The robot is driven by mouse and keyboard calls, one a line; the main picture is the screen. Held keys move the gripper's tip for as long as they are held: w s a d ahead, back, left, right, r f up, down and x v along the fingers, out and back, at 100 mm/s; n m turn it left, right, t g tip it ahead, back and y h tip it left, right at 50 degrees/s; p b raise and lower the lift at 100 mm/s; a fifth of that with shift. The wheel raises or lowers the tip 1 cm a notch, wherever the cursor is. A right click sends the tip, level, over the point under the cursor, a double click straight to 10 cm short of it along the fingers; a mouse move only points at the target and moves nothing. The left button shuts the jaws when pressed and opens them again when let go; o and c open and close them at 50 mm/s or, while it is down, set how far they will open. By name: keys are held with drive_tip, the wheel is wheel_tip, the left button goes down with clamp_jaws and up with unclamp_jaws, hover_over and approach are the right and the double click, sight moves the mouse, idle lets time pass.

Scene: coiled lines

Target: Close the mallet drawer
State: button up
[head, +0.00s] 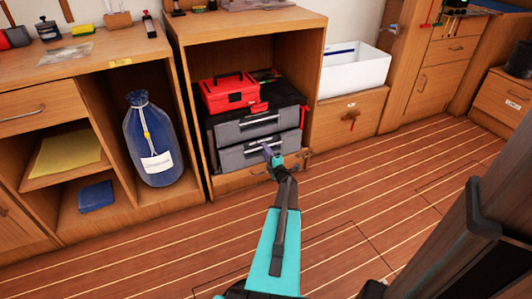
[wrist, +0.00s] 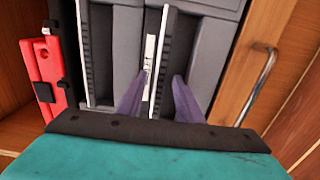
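A dark grey two-drawer unit stands in the open wooden cabinet in the head view. Its upper drawer (head: 235,129) and lower drawer (head: 235,157) have pale handles. I cannot read which one is the mallet drawer, and no mallet shows. My gripper (head: 271,153) is in front of the lower drawer, near its handle. In the wrist view my gripper (wrist: 158,95) has its two purple fingers apart, with the lower drawer's handle strip (wrist: 162,60) between them. I cannot tell whether they touch it. How far either drawer stands out is unclear.
A red toolbox (head: 229,93) sits on top of the unit. A wooden drawer with a metal handle (wrist: 260,88) lies just below the unit. A blue bag (head: 150,140) stands to the left, and a white bin (head: 352,70) to the right. The floor in front is clear.

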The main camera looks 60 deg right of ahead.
clamp_jaws()
drive_tip(key=shift+p+x, duration=0.8)
drive_tip(key=shift+x, duration=1.5)
unclamp_jaws()
drive_tip(key=p+v, duration=0.3)
drive_tip(key=v, duration=1)
drive_tip(key=shift+s+a, duration=0.25)
drive_tip(key=shift+s, duration=0.1)
